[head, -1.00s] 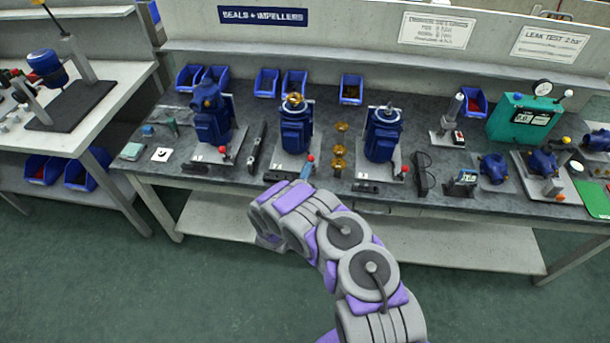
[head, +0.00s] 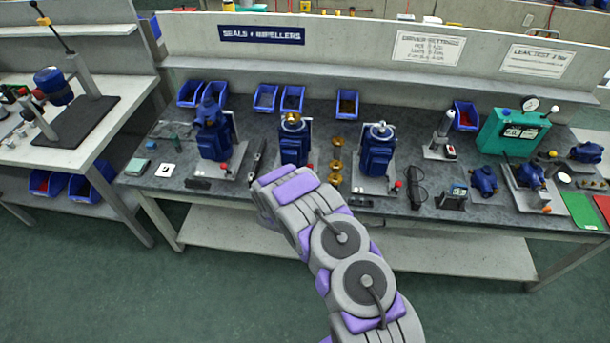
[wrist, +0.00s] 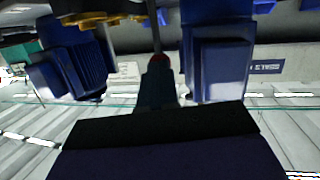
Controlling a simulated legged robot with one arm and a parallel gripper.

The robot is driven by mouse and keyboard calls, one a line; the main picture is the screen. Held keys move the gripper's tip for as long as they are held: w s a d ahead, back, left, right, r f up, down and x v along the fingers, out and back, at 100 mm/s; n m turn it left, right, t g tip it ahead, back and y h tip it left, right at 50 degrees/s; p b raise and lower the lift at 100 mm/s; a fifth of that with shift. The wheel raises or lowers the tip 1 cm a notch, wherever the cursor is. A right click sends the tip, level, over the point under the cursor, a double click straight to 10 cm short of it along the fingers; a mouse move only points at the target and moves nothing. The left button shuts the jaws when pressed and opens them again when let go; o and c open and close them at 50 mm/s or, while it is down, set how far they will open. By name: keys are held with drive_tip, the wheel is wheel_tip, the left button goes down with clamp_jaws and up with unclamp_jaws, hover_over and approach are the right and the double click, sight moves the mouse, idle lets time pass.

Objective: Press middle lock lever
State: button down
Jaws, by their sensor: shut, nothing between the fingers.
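The middle pump (head: 294,140) is blue with a brass top and stands on a pale plate on the bench. Its lock lever is hidden behind my arm in the head view. In the wrist view, which is upside down, a thin lever with a red knob (wrist: 161,57) shows beside the blue pump body (wrist: 220,65). My gripper (wrist: 158,70) is shut and empty, its dark fingertips overlapping the red knob. I cannot tell whether they touch it. In the head view my gripper is hidden behind my arm.
The left pump (head: 212,132) and right pump (head: 377,150) stand on either side, each with a red-knobbed lever in front. Brass impellers (head: 336,160) stand between the middle and right pumps. Blue bins (head: 265,97) line the back. A green test box (head: 512,130) is at right.

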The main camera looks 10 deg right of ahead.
sight(308, 165)
drive_tip(key=shift+w+d+r+g+y+p, duration=0.2)
drive_tip(key=shift+w+g+p, duration=0.2)
drive_tip(key=shift+w, duration=0.2)
drive_tip(key=shift+w+d+r+g+y+p, duration=0.15)
drive_tip(key=shift+w+d+g+p, duration=0.1)
drive_tip(key=shift+w+p, duration=0.35)
drive_tip(key=shift+w+d+r+g+y+p, duration=0.15)
drive_tip(key=shift+w+g+p, duration=0.2)
drive_tip(key=shift+w, duration=0.45)
drive_tip(key=shift+w+d+r, duration=0.1)
drive_tip(key=shift+w+r, duration=0.05)
drive_tip(key=shift+r, duration=0.1)
